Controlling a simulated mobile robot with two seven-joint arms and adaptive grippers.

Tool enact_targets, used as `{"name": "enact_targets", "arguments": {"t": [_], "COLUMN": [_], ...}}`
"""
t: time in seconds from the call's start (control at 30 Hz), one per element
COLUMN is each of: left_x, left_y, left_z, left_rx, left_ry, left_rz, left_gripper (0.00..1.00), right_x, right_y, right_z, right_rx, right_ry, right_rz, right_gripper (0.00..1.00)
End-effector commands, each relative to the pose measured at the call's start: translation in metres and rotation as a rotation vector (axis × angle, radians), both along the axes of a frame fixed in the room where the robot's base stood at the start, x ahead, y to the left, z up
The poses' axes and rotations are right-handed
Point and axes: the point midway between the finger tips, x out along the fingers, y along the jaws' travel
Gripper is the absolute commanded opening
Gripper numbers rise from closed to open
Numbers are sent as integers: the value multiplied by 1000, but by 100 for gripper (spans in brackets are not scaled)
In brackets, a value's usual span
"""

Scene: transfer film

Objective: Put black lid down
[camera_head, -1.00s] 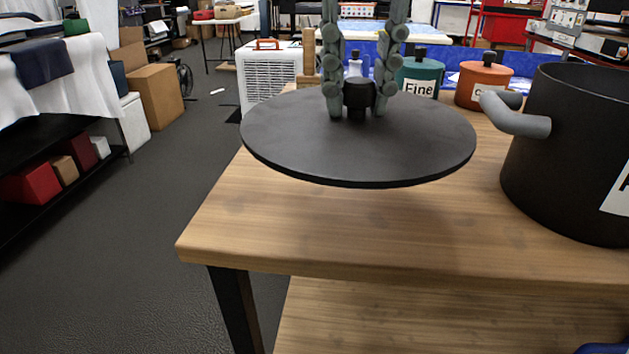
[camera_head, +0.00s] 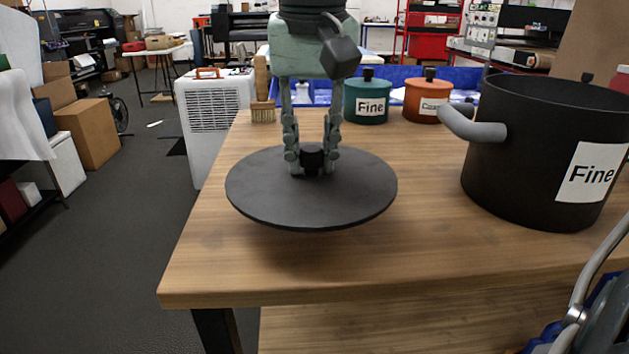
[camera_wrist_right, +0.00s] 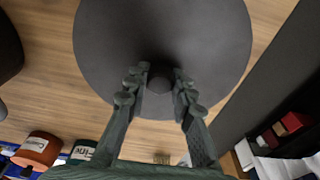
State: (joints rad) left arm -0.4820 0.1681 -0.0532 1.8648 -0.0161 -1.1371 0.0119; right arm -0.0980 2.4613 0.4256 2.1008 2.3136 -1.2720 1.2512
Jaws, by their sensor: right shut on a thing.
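The black lid (camera_head: 345,200) is a flat round disc with a short black knob (camera_head: 312,158) at its centre. It is level over the left part of the wooden table (camera_head: 330,265), low over the top; I cannot tell if it touches. My right gripper (camera_head: 311,168) points down and is shut on the knob. In the right wrist view the fingers (camera_wrist_right: 160,85) flank the knob, and the lid (camera_wrist_right: 215,40) fills the upper middle. A large open black pot (camera_head: 515,185) labelled "Fine" stands to the right. My left gripper is not in view.
A green pot (camera_head: 365,88) and an orange pot (camera_head: 425,92), both lidded, stand at the back near blue bins (camera_head: 395,72). The table's front edge is clear. A white unit (camera_head: 215,110) stands beyond the left edge.

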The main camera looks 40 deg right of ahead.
Motion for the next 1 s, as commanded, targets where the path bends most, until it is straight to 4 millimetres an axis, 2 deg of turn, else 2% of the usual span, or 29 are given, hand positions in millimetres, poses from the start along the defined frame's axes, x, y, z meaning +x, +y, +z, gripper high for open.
{"name": "enact_targets", "arguments": {"t": [0.2,0.27,0.4,0.53,0.67,0.97,1.0], "left_x": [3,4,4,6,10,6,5], "left_y": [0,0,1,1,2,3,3], "left_z": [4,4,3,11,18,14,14], "left_rx": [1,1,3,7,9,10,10], "left_ry": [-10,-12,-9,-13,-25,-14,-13], "left_rz": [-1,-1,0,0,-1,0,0], "left_gripper": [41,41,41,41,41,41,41], "right_x": [19,20,20,21,21,21,21], "right_y": [-19,-21,-21,-21,-21,-21,-21], "right_z": [-17,-19,-40,-55,-58,-61,-61], "right_rx": [0,-1,-3,-2,0,0,-1], "right_ry": [1,2,4,1,-1,0,-1], "right_rz": [0,1,1,0,-1,0,0], "right_gripper": [4,4,4,4,4,4,27]}}
